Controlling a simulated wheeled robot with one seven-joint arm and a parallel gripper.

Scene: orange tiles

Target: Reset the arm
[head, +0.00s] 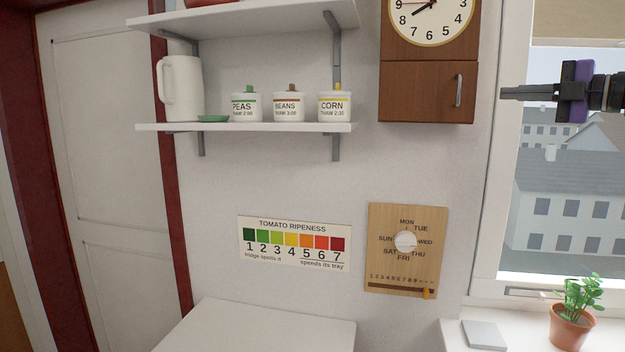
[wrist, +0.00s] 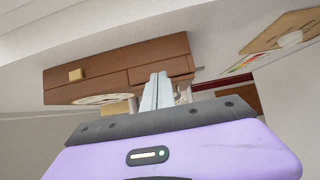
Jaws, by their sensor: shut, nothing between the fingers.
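My gripper (head: 508,92) is at the upper right of the head view, in front of the window and pointing left. Its fingers are together with nothing between them. In the wrist view the shut fingers (wrist: 157,92) point toward the wooden clock cabinet (wrist: 120,75), which appears turned on its side. In the head view the clock cabinet (head: 427,92) hangs on the wall to the left of my gripper, apart from it.
A wall shelf (head: 250,127) holds a white pitcher (head: 181,88) and canisters. A ripeness chart (head: 293,241) and wooden day dial board (head: 407,280) are on the wall. A potted plant (head: 570,330) stands on the sill below my gripper. A white surface (head: 260,328) below is bare.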

